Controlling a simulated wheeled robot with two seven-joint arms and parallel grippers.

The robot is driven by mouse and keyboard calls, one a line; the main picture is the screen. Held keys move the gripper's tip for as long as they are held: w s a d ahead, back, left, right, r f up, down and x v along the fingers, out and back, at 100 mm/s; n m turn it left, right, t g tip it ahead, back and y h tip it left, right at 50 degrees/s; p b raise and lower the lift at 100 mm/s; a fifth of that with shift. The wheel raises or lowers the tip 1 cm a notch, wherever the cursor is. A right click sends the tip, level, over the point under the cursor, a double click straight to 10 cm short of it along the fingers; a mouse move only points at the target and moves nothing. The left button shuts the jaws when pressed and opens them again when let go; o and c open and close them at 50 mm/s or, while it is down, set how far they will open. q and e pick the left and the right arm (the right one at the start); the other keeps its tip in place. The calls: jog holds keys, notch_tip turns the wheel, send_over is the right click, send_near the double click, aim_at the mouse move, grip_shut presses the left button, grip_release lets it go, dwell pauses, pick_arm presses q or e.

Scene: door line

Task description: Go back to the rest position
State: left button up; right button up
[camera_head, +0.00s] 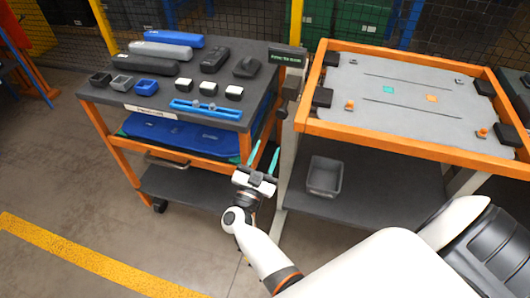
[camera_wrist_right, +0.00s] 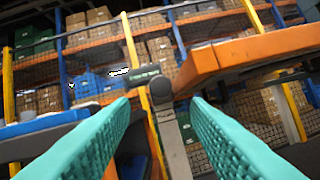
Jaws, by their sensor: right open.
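My right gripper (camera_head: 263,160) is open and empty, with two teal fingers standing apart. In the head view it is in front of the gap between the parts cart and the orange-framed work table. Its fingers also show wide apart in the right wrist view (camera_wrist_right: 165,105), with nothing between them. My white right arm comes in from the lower right. My left gripper is not in view.
The parts cart (camera_head: 106,99) at left holds bars, dark handles and small boxes. The work table (camera_head: 400,148) at right has an orange rim. A grey bin (camera_head: 324,176) stands on its lower shelf. Open floor with a yellow line (camera_head: 85,258) lies at lower left.

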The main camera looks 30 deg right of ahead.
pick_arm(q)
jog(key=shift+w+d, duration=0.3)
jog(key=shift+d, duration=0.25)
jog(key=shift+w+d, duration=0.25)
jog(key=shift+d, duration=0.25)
pick_arm(e)
jog(key=shift+f, duration=0.15)
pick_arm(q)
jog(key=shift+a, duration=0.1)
